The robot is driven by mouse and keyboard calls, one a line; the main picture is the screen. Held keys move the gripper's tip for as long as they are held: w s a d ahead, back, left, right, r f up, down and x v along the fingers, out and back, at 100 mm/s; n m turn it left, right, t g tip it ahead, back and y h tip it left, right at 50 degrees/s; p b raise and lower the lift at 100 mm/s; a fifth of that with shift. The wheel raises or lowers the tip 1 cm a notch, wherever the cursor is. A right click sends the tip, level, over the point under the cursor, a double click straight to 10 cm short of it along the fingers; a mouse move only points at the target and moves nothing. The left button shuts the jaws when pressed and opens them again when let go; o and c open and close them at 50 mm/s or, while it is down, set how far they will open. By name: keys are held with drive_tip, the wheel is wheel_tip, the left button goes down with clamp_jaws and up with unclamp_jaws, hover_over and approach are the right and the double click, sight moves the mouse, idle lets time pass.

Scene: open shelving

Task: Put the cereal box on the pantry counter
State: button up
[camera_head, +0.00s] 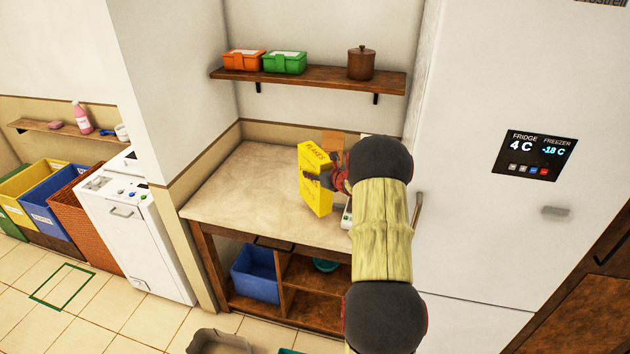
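The yellow cereal box (316,198), marked "FLAKES", is upright over the right part of the pantry counter (246,189). My gripper (318,178) reaches it from the right, with dark fingers across its front face. It looks shut on the box; the far side of the grip is hidden. I cannot tell whether the box's bottom touches the counter or is slightly above it. My arm hides the counter's right end.
A wall shelf (318,78) above holds an orange container (243,60), a green container (285,63) and a brown pot (361,63). A partly hidden object with a green edge (347,217) is right of the box. The fridge (480,220) stands right. The counter's left half is clear.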

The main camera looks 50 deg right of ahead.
drive_tip(key=shift+w+d+f+b, duration=0.1)
drive_tip(key=shift+f+b, duration=0.1)
drive_tip(key=shift+f, duration=0.65)
drive_tip(key=shift+w+d+f+b, duration=0.1)
drive_tip(key=shift+f+b, duration=0.05)
drive_tip(key=shift+f, duration=0.65)
drive_tip(key=shift+f, duration=0.2)
drive_tip(key=o, duration=1.6)
drive_tip(key=shift+a, duration=0.1)
